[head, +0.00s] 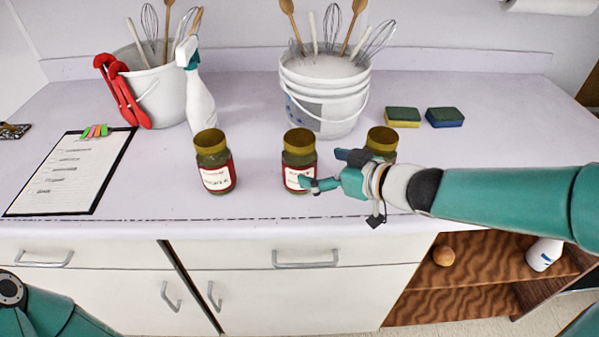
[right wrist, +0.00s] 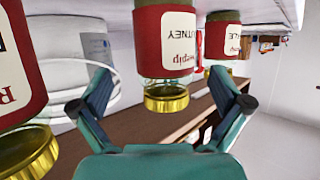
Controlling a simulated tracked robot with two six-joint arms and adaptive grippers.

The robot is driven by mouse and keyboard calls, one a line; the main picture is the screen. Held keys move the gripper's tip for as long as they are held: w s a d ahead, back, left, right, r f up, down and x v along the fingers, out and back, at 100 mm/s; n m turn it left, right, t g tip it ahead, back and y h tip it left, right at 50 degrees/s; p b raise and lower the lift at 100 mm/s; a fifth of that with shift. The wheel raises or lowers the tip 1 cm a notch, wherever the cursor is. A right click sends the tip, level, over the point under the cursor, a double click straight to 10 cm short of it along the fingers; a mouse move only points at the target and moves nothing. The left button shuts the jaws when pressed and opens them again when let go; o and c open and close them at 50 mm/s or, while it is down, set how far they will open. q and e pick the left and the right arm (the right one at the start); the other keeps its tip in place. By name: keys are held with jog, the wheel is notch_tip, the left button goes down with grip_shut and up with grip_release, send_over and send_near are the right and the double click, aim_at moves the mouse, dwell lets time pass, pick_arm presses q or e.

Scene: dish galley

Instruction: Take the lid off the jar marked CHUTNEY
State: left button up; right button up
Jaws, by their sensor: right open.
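Three jars with gold lids and red-and-white labels stand upright in a row on the counter. The middle jar (head: 300,158) is closed by its lid (head: 299,136). In the right wrist view, which is upside down, its label ends in "UTNEY" (right wrist: 179,42), and its lid (right wrist: 166,98) shows between my fingers. My right gripper (head: 326,169) is open and empty, just right of this jar, its near finger overlapping the label's edge. Whether it touches is unclear. The left jar (head: 212,158) has a label ending in "LE" in the wrist view (right wrist: 222,40). My left gripper is out of view.
The right jar (head: 381,140) is partly hidden by my right gripper and also shows in the wrist view (right wrist: 22,150). A white bucket (head: 325,95) stands behind.

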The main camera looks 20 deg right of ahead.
jog(key=shift+w+a+f, duration=0.25)
jog(key=shift+w+a, duration=0.05)
jog(key=shift+w, duration=0.2)
jog(key=b+x, duration=0.1)
jog(key=x, duration=0.1)
jog(key=b+x, duration=0.1)
jog(key=x, duration=0.2)
jog(key=shift+s+a+f+b, duration=0.15)
jog(key=shift+a+f+b, duration=0.1)
jog(key=shift+b, duration=0.05)
jog(key=shift+c, duration=0.3)
jog(key=shift+r, duration=0.15)
jog(key=c, duration=1.6)
